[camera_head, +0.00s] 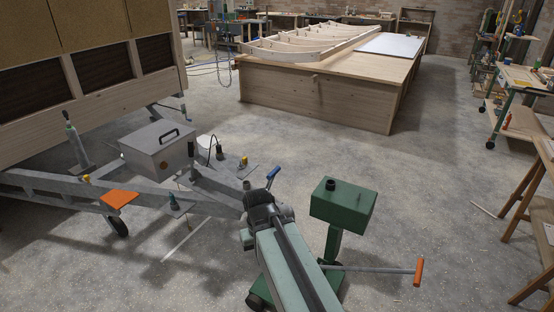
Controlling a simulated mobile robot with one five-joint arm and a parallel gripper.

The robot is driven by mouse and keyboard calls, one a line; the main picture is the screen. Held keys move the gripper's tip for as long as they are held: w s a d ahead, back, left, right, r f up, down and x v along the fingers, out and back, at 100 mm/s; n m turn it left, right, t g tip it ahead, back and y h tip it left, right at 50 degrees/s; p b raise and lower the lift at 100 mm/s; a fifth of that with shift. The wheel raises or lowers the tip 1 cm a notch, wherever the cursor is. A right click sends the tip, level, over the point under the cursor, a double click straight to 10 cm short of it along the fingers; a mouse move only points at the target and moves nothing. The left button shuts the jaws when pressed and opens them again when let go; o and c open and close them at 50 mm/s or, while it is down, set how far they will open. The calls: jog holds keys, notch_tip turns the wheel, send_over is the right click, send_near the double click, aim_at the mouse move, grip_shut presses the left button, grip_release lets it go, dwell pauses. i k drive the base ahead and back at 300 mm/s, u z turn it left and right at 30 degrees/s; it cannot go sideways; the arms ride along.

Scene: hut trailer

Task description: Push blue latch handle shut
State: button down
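The blue latch handle (272,175) sticks up at a slant, its upper end toward the right. It rises at the front end of the grey trailer drawbar (215,192), near the coupling. My pale green arm reaches up from the bottom middle. My dark gripper (260,205) is at its far end, just below the handle in the picture and over the tip of the drawbar. It hides part of the coupling. I cannot tell whether it touches the handle's lower part, and its fingers are too small and dark to read.
A green box on a wheeled post (343,204) stands close right of my arm, with an orange-ended bar (418,271) low beside it. A grey toolbox (158,148) and an orange plate (119,198) sit along the trailer frame. Bare concrete floor (420,190) lies to the right.

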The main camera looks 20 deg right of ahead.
aim_at(271, 175)
jog(key=u, duration=0.1)
jog(key=i, duration=1.1)
jog(key=u, duration=0.7)
